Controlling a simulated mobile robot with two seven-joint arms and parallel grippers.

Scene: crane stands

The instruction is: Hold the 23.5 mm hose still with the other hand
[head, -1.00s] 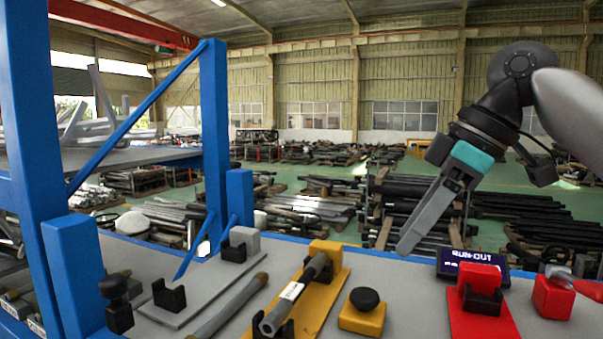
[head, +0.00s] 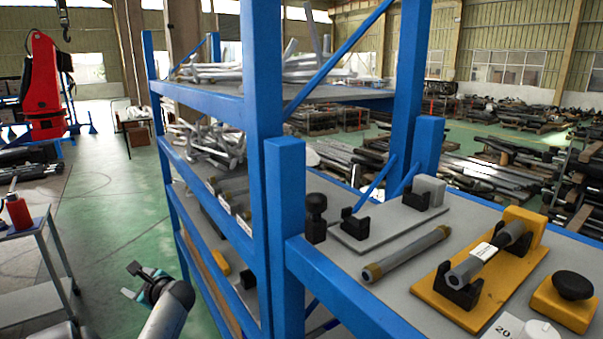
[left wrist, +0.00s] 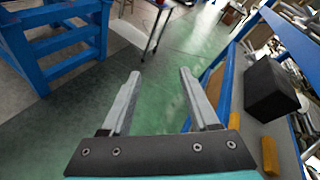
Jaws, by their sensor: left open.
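A grey hose (head: 487,255) with a white label rests in black cradles on a yellow fixture (head: 440,301) on the bench at the right of the head view. A second grey hose (head: 408,255) with brownish ends lies loose on the bench to its left. The label is too small to read, so I cannot tell which is the 23.5 mm hose. My left gripper (head: 133,281) is low at the lower left, beyond the blue rack and well apart from both hoses. In the left wrist view its fingers (left wrist: 159,95) are spread and empty above green floor. My right gripper is out of view.
Blue rack posts (head: 285,240) stand between my left arm and the bench. A grey cart (head: 35,300) stands at far left; green floor is open between.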

